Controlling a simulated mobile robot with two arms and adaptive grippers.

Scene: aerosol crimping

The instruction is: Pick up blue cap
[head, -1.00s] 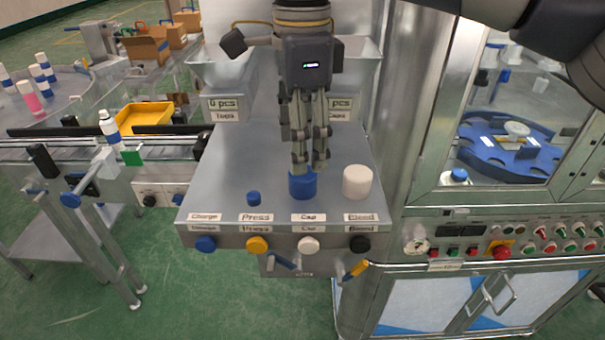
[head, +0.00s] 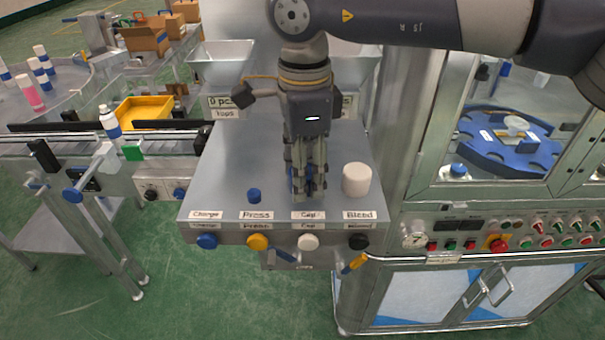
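My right gripper (head: 308,192) points down over the steel worktop, behind the "Cap" label. Its fingers are around the blue cap (head: 310,182), which shows only as a strip of blue between them. The fingers hide most of the cap, and I cannot tell whether they press on it or whether it still rests on the worktop. My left gripper is not in view.
A small blue piece (head: 254,195) stands left of the gripper, behind the "Press" label. A white cylinder (head: 356,180) stands close on the right. Coloured knobs line the worktop's front (head: 230,240). A steel machine cabinet (head: 450,290) stands at the right.

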